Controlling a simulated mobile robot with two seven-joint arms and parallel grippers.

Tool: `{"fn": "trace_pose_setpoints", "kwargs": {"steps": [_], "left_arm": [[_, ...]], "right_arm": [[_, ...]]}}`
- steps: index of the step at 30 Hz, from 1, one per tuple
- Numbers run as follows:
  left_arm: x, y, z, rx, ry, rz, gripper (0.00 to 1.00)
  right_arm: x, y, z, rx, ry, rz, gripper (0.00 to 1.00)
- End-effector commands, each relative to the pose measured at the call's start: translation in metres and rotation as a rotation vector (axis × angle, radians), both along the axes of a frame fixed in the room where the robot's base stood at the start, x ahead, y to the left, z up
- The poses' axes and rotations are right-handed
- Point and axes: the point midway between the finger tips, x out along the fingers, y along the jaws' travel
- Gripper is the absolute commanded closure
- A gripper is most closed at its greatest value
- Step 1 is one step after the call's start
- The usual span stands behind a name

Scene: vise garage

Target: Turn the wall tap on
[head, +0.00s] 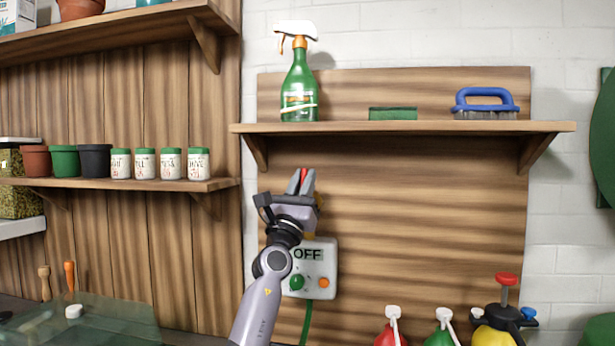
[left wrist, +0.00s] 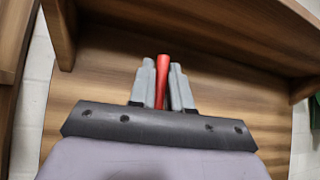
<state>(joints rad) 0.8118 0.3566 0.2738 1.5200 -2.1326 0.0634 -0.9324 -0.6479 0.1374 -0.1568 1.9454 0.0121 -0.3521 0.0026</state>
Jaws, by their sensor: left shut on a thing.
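The wall tap shows as a red lever (head: 303,176) standing upright in front of the wooden wall panel. Its body is mostly hidden behind my gripper. My left gripper (head: 301,182) is shut on the red lever, with one grey finger on each side. In the left wrist view the lever (left wrist: 162,64) sticks up between the two fingers (left wrist: 162,82). My right gripper is not in view.
Above the gripper is a wooden shelf (head: 350,128) with a green spray bottle (head: 299,88), a green sponge (head: 392,114) and a blue brush (head: 486,103). A green hose (head: 307,322) hangs below the box. Several sprayers stand at lower right. The panel right of the gripper is clear.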

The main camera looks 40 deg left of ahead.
Motion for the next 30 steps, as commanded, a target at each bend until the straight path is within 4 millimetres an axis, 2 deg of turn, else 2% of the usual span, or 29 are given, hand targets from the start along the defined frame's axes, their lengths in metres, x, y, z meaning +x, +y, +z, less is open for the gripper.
{"fn": "trace_pose_setpoints", "kwargs": {"steps": [17, 18, 20, 30], "left_arm": [[-0.0019, 0.0028, 0.0004, -0.031, -0.021, 0.003, 1.00], [-0.0019, 0.0028, 0.0004, -0.031, -0.021, 0.003, 0.79], [-0.0019, 0.0028, 0.0006, -0.031, -0.021, 0.003, 0.63], [-0.0028, 0.0011, -0.0017, -0.030, -0.020, 0.001, 0.63]], "right_arm": [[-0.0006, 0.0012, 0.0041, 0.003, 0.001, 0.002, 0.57], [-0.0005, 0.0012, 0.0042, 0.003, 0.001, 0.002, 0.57], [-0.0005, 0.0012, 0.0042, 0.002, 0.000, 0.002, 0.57], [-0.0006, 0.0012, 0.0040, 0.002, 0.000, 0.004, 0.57]]}}
